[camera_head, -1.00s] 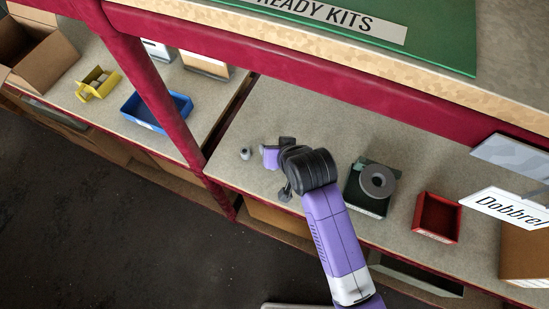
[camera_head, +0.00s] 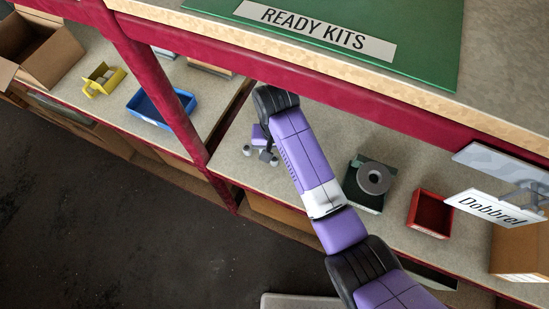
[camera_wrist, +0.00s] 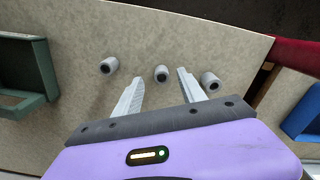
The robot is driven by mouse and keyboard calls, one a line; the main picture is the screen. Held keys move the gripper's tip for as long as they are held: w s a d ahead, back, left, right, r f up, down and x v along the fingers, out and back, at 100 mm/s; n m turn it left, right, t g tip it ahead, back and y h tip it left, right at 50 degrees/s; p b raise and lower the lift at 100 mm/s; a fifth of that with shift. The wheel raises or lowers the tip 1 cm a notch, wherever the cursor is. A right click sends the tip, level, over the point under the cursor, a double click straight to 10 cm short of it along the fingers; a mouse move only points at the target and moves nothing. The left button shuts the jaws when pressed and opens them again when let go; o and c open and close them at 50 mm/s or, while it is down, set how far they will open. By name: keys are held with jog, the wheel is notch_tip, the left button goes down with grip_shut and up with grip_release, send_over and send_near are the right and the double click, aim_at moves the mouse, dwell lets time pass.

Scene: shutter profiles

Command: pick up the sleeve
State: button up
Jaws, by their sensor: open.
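Three small grey hollow sleeves lie in a row on the shelf in the wrist view: a left one (camera_wrist: 109,65), a middle one (camera_wrist: 161,74) and a right one (camera_wrist: 210,82). Each shows a dark bore. My gripper (camera_wrist: 160,79) is open, its two pale fingers pointing toward the row. The middle sleeve appears between the fingertips, with no visible contact. The right sleeve is just outside the right finger. In the head view my gripper (camera_head: 263,155) is low over the shelf, partly hidden by my arm. One sleeve (camera_head: 247,150) shows to its left.
A dark green bin (camera_head: 351,193) with a grey ring stands right of my arm, then a red bin (camera_head: 423,233). A blue bin (camera_head: 136,105) lies left, beyond the red post (camera_head: 150,80). The upper shelf edge (camera_head: 400,96) overhangs behind. Shelf around the sleeves is clear.

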aim_at(275, 158)
jog(key=shift+w+a+f, duration=0.1)
jog(key=shift+w+f, duration=0.05)
jog(key=shift+f, duration=1.65)
grip_shut()
